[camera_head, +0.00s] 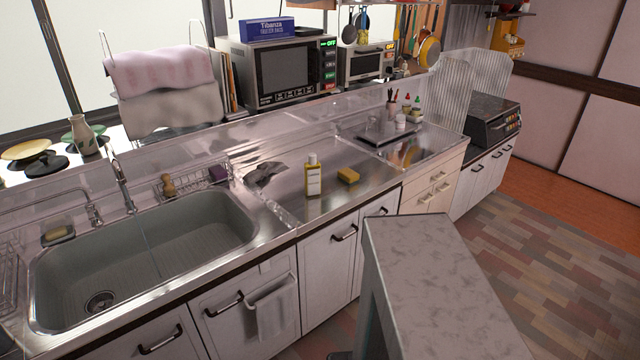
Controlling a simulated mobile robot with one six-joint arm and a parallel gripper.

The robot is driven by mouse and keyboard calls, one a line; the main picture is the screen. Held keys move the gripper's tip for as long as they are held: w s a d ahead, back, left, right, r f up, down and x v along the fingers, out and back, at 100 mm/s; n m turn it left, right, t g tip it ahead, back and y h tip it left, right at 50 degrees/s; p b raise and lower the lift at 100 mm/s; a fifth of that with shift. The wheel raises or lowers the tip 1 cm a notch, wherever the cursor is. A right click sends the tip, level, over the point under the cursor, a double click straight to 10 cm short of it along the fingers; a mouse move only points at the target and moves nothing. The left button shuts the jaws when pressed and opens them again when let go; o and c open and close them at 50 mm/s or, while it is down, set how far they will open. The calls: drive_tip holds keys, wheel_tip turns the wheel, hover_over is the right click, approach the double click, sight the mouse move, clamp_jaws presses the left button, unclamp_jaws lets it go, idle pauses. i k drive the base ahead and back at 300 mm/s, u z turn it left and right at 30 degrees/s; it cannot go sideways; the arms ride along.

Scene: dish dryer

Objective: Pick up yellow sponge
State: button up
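The yellow sponge (348,175) lies flat on the steel counter (330,205), right of the sink and near the counter's front half. Its top looks yellow and its lower side darker brown. Nothing covers it. A yellow bottle (313,178) with a white label stands upright to its left, with a gap between them. My gripper is not in view.
The sink (150,250) is at the left, with a tap (122,185) behind it. A purple sponge-like block (217,174) sits in a rack behind the sink. A stove top (408,152) is right of the yellow sponge. A grey mottled surface (440,285) rises in the foreground.

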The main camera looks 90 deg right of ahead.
sight(349, 177)
drive_tip(key=u, duration=0.45)
drive_tip(key=k, duration=2.25)
drive_tip(key=z, duration=0.25)
